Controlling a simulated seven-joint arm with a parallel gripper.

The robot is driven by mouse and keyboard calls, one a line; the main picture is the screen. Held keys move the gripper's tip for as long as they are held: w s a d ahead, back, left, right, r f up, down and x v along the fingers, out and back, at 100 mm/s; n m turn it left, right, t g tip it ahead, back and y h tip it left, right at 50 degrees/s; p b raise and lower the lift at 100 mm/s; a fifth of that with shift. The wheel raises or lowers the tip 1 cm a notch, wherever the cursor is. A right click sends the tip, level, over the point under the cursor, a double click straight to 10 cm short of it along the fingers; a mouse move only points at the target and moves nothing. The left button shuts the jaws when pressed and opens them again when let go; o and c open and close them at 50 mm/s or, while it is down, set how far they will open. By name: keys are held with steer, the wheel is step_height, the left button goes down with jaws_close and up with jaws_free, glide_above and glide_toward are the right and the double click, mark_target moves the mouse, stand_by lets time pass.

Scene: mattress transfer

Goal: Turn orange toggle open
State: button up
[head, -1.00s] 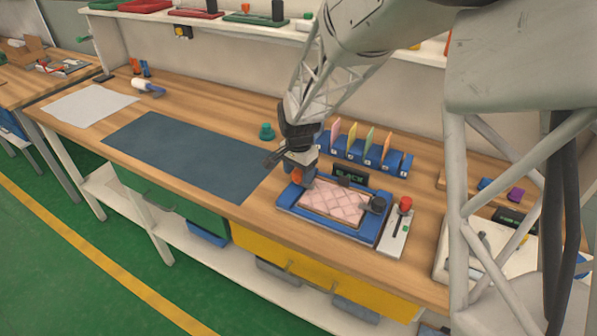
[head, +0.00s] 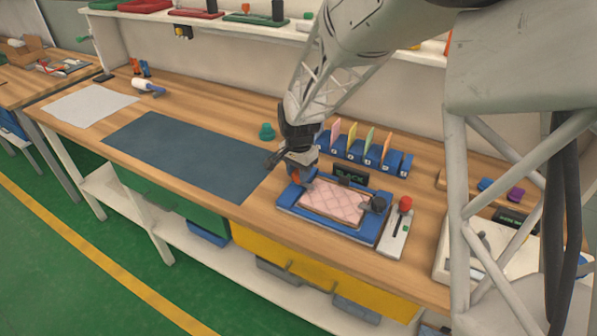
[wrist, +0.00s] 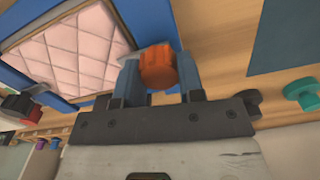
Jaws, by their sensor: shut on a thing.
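The orange toggle (wrist: 157,66) is a faceted knob at the side of the blue frame (wrist: 161,22) around the pink quilted mattress (wrist: 73,47). My gripper (wrist: 158,72) has one finger on each side of the toggle and is shut on it. In the head view my gripper (head: 300,178) reaches down at the left end of the blue frame (head: 372,232), and a little orange shows between the fingers. The mattress (head: 333,203) lies flat inside the frame. The toggle's base is partly hidden by the fingers.
A black knob (head: 378,204) sits at the frame's right end, beside a panel with a red-topped lever (head: 405,205). Blue holders with coloured cards (head: 369,141) stand behind. A dark mat (head: 185,152) lies left, and a green knob (head: 266,132) stands near the arm.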

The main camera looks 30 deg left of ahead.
steer(key=shift+n, duration=0.3)
steer(key=n, duration=1.6)
steer(key=shift+a+r+n, duration=0.1)
steer(key=shift+n, duration=0.3)
steer(key=o, duration=0.9)
